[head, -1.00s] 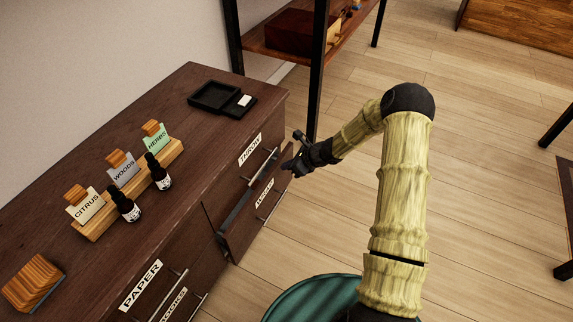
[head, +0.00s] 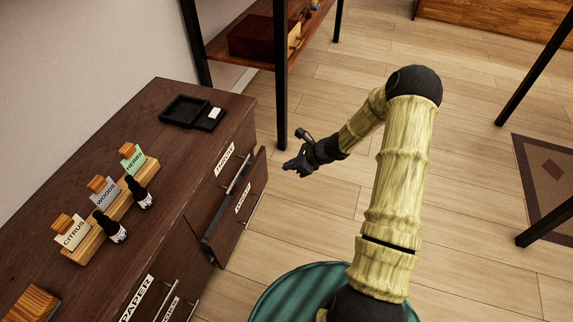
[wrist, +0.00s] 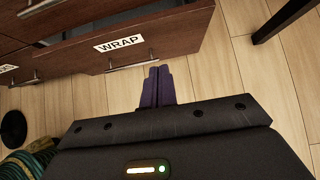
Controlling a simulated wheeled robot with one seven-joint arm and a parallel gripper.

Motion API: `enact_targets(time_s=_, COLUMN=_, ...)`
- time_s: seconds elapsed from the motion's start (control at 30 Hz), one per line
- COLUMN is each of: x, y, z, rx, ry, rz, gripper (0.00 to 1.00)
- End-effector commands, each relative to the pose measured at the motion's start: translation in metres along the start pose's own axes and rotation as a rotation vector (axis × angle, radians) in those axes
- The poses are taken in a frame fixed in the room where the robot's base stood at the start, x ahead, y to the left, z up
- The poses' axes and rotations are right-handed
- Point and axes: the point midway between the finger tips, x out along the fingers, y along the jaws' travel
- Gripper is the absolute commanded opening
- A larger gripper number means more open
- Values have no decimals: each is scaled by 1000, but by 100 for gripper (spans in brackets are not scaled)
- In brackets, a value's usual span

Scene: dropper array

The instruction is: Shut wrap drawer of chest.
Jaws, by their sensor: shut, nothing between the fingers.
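The dark wood chest (head: 150,105) stands at left in the head view. Its wrap drawer (head: 240,213), in the lower row at the right end, stands partly pulled out, with a gap showing behind its front. In the wrist view, the WRAP label (wrist: 118,43) and bar handle (wrist: 130,63) show on this drawer front, with part of the interior above. My gripper (head: 288,170) is shut and empty, out over the floor to the right of the drawer. Its fingertips (wrist: 158,74) appear just below the drawer front in the wrist view, and no contact shows.
On the chest top are a card holder (head: 100,210) with scent cards, two dark dropper bottles (head: 110,228) and a black tray (head: 185,108). A shelf with black posts (head: 281,90) stands behind.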

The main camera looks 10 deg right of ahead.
Motion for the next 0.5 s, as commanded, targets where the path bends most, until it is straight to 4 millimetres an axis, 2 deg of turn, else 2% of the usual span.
enact_targets(time_s=0.07, x=0, y=0, z=0, rx=0, ry=0, rz=0, gripper=2)
enact_targets(time_s=0.2, x=-3, y=4, z=5, rx=-33, ry=10, rz=10, gripper=29)
enact_targets(time_s=0.23, x=-6, y=6, z=8, rx=-53, ry=16, rz=15, gripper=32)
enact_targets(time_s=0.37, x=-25, y=24, z=27, rx=-217, ry=67, rz=57, gripper=32)
enact_targets(time_s=0.5, x=-62, y=54, z=54, rx=-504, ry=157, rz=134, gripper=32)
